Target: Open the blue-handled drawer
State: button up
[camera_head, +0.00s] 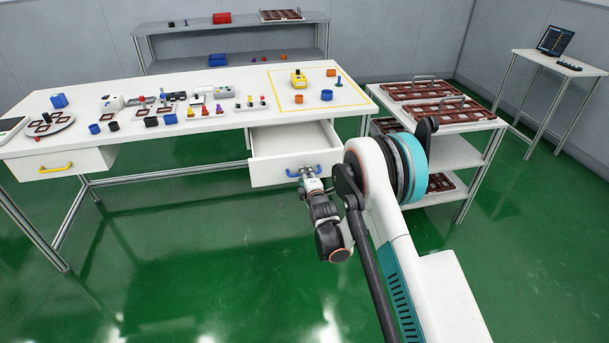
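The blue-handled drawer (270,173) is under the right part of the white workbench. It is pulled out, and its empty-looking inside shows from above. Its blue handle (292,174) is on the front panel. My gripper (307,174) is at the handle, near the right part of the drawer front. The fingers are small here and overlap the handle, so I cannot tell whether they are shut on it. My wrist and arm reach in from the lower right.
A closed drawer with a yellow handle (55,168) is at the bench's left. The workbench top (200,150) carries many small parts. A shelf cart (440,155) with brown trays stands close to the right of the open drawer. Green floor is clear in front.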

jog(key=v, duration=0.5)
jog(key=shift+s, duration=0.1)
jog(key=s+d+r+m+g+h, duration=0.1)
jog(key=d+r+m, duration=0.25)
jog(key=r, duration=0.45)
jog(key=s+d+r+m+g+h, duration=0.1)
jog(key=s+d+r+m, duration=0.1)
jog(key=d+r, duration=0.35)
jog(key=s+d+r+m+g, duration=0.2)
jog(key=s+d+r+m, duration=0.35)
jog(key=s+r, duration=0.6)
jog(key=s+d+m+g, duration=0.1)
jog(key=s+d+m, duration=0.2)
jog(key=s, duration=0.7)
jog(key=s+d+m+g+h, duration=0.1)
jog(key=s+d+m, duration=0.2)
jog(key=s, duration=0.7)
jog(key=s+d+m+g+h, duration=0.1)
jog(key=s+d+m+g, duration=0.1)
jog(key=s, duration=0.9)
jog(key=shift+d+m, duration=0.65)
jog(key=shift+m, duration=0.45)
